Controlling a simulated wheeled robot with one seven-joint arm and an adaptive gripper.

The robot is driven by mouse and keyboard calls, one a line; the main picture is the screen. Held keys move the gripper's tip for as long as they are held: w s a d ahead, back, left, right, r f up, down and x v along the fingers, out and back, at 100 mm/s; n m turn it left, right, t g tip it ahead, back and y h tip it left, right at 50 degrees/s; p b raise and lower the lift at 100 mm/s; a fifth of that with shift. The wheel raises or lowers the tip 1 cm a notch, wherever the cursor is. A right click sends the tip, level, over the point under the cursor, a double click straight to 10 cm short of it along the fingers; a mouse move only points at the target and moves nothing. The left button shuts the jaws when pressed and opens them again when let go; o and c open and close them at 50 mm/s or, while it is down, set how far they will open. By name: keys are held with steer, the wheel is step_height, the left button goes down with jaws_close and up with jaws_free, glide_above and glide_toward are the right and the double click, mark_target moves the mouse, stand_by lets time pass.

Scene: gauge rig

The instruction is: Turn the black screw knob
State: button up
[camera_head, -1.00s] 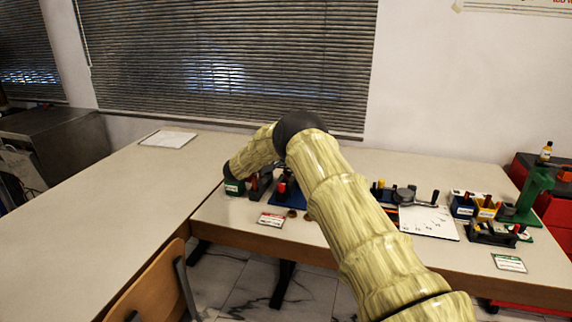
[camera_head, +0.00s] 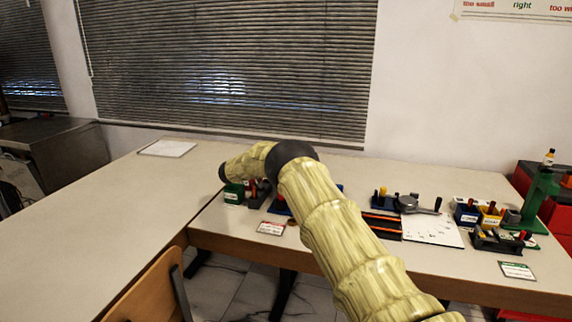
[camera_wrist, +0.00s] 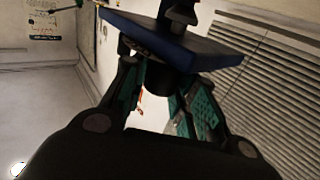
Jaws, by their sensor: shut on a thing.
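In the wrist view, a dark round knob (camera_wrist: 160,79) sits under a blue plate (camera_wrist: 206,50). My gripper (camera_wrist: 154,98) has its teal-padded fingers at both sides of the knob and is shut on it. The fingers hide part of the knob's sides, and its turn angle cannot be told. A black post (camera_wrist: 178,14) stands on the other side of the plate. In the head view, my arm hides the gripper's tips and the knob. A blue base (camera_head: 279,206) shows partly beside my arm.
Left of my arm stand a green block (camera_head: 233,194) and a dark holder (camera_head: 258,194). A label card (camera_head: 271,228) lies at the front edge. To the right are a striped tray (camera_head: 383,225), a white sheet (camera_head: 432,228) and small bins (camera_head: 490,216). The left table (camera_head: 110,220) is mostly clear.

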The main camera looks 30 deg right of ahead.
steer(key=o, duration=1)
steer(key=shift+o, duration=0.2)
steer(key=w+a, duration=0.2)
steer(key=a, duration=0.9)
steer(key=shift+a, duration=0.35)
